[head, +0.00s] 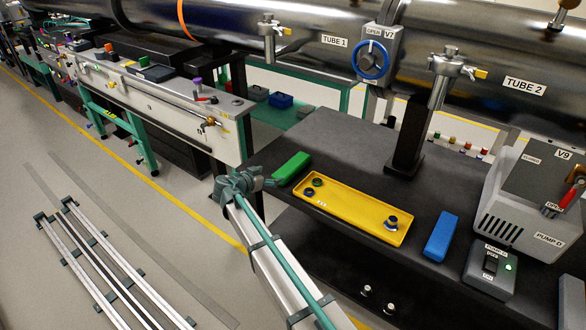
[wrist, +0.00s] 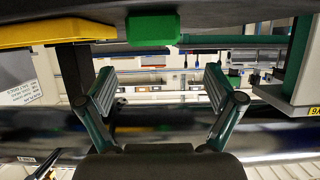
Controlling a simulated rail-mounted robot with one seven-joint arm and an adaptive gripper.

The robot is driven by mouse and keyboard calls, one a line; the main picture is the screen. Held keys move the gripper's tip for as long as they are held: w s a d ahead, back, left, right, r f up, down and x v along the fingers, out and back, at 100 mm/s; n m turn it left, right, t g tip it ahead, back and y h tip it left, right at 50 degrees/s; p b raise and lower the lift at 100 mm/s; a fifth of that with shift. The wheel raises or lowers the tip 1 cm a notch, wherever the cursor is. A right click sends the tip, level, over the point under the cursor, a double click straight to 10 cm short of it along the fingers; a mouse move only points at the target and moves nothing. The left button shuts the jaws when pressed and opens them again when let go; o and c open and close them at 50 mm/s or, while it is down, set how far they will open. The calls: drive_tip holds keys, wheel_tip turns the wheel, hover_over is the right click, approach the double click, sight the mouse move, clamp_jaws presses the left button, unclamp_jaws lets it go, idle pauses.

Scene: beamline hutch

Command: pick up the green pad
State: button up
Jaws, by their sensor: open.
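In the wrist view, which looks upside down, the pad (wrist: 152,28) shows end-on at the top, beyond the fingers. My gripper (head: 262,180) is at the bench's left edge, just left of and close to the pad. In the wrist view my gripper (wrist: 158,88) has its two fingers wide apart with nothing between them. The head view does not show whether it touches the pad.
A yellow tray (head: 345,222) holding small round parts lies right of the pad. A blue block (head: 442,236), a small control box (head: 490,270) and a pump (head: 520,210) stand farther right. A dark post (head: 408,140) rises behind the tray, under the big steel tubes.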

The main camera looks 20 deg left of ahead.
sight(284, 171)
drive_tip(key=x, duration=0.3)
drive_tip(key=p+x, duration=0.1)
drive_tip(key=x, duration=0.1)
drive_tip(key=p+x, duration=0.1)
drive_tip(key=x, duration=0.2)
drive_tip(key=shift+w+d+f, duration=0.15)
drive_tip(key=shift+d+f, duration=0.1)
drive_tip(key=shift+d, duration=0.15)
drive_tip(key=c, duration=1.5)
clamp_jaws()
drive_tip(key=shift+r, duration=0.15)
